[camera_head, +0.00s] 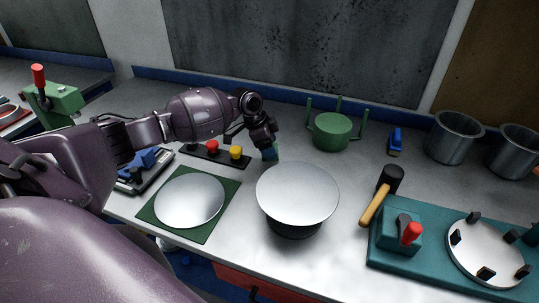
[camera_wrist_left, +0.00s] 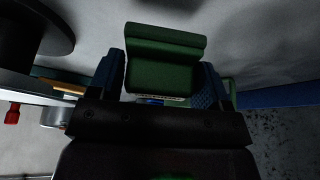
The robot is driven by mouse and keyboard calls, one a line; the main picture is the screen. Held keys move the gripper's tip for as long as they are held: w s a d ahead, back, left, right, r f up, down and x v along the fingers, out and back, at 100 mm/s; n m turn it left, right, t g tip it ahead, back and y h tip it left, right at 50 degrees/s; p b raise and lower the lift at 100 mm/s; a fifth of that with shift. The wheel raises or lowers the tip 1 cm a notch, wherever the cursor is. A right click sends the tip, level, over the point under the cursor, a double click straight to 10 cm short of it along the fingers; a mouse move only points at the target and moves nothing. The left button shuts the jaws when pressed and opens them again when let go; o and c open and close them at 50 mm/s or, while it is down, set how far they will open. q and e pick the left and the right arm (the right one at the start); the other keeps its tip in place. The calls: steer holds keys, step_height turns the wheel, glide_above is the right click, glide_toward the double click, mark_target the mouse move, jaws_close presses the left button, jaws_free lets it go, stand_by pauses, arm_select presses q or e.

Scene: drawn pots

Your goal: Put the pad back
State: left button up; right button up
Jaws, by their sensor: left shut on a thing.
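My left gripper (camera_head: 269,153) is shut on a green block, held above the bench behind the round silver disc. In the left wrist view the block (camera_wrist_left: 164,60), with a raised lip along one edge, sits between the two blue fingers (camera_wrist_left: 160,85). I cannot tell whether this block is the pad. In the head view it is mostly hidden by the gripper. My right gripper is not in view.
A silver disc (camera_head: 297,190) sits on a dark base; another (camera_head: 190,200) lies on a green mat (camera_head: 225,188). A green three-post stand (camera_head: 332,131), blue object (camera_head: 395,141), metal pots (camera_head: 454,138), hammer (camera_head: 380,197), teal fixture (camera_head: 385,245) and button box (camera_head: 224,155) surround them.

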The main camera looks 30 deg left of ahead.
arm_select(q)
steer(key=shift+f, duration=1.95)
steer(key=shift+f, duration=0.15)
steer(key=o, duration=1)
steer(key=shift+c, duration=0.2)
steer(key=v, duration=1.2)
steer(key=shift+r, duration=0.2)
steer(key=shift+d, duration=0.1)
